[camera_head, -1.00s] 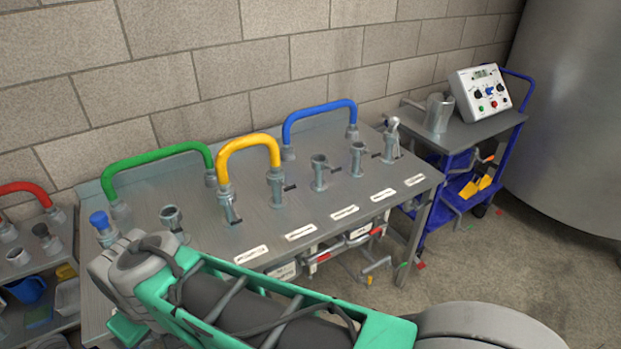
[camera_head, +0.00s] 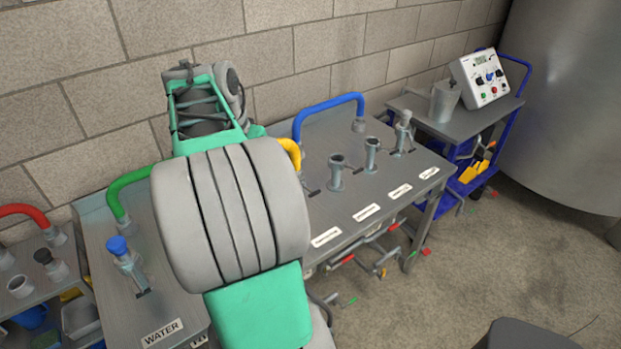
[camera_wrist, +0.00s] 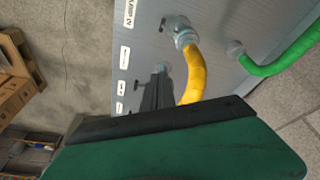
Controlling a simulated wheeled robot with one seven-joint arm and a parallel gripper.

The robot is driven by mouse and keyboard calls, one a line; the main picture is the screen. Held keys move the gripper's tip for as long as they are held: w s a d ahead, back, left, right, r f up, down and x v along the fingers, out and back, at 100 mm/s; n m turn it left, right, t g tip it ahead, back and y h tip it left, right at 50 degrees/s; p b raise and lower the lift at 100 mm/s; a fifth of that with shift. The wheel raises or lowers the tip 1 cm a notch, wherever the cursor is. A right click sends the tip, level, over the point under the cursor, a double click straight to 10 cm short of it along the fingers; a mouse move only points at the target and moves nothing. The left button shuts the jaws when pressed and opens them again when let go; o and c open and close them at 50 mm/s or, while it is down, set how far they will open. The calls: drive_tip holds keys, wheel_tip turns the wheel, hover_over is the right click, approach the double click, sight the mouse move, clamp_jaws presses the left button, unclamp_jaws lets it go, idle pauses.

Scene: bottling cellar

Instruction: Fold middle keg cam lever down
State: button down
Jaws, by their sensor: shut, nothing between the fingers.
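The metal bench (camera_head: 390,165) carries a row of upright grey couplings, some with small dark side levers. A yellow hose (camera_head: 291,150) is mostly hidden behind my arm in the head view. In the wrist view the yellow hose (camera_wrist: 193,75) arches from one coupling (camera_wrist: 182,32) towards another (camera_wrist: 164,68). The second coupling is partly hidden by my gripper's dark fingers (camera_wrist: 158,74). My gripper is shut and empty, its tips close to that coupling; I cannot tell whether they touch. It is hidden in the head view. I cannot tell which lever is the middle keg's.
A blue hose (camera_head: 328,112) and a green hose (camera_head: 128,185) loop over the bench. Open couplings (camera_head: 337,172) stand to the right of my arm. A blue-capped coupling (camera_head: 122,255) stands at left. A blue cart (camera_head: 465,125) with a control box (camera_head: 480,78) is at right.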

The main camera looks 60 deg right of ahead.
drive_tip(key=s+d+r+m+g, duration=0.1)
drive_tip(key=s+d+m, duration=0.5)
drive_tip(key=s+d, duration=0.3)
approach(312, 193)
drive_tip(key=shift+y, duration=0.3)
drive_tip(key=d+f, duration=0.2)
drive_tip(key=f, duration=0.1)
drive_tip(key=s+d+f, duration=0.1)
drive_tip(key=f, duration=0.1)
drive_tip(key=shift+s, duration=0.1)
drive_tip(key=shift+f, duration=0.55)
drive_tip(key=shift+a, duration=0.1)
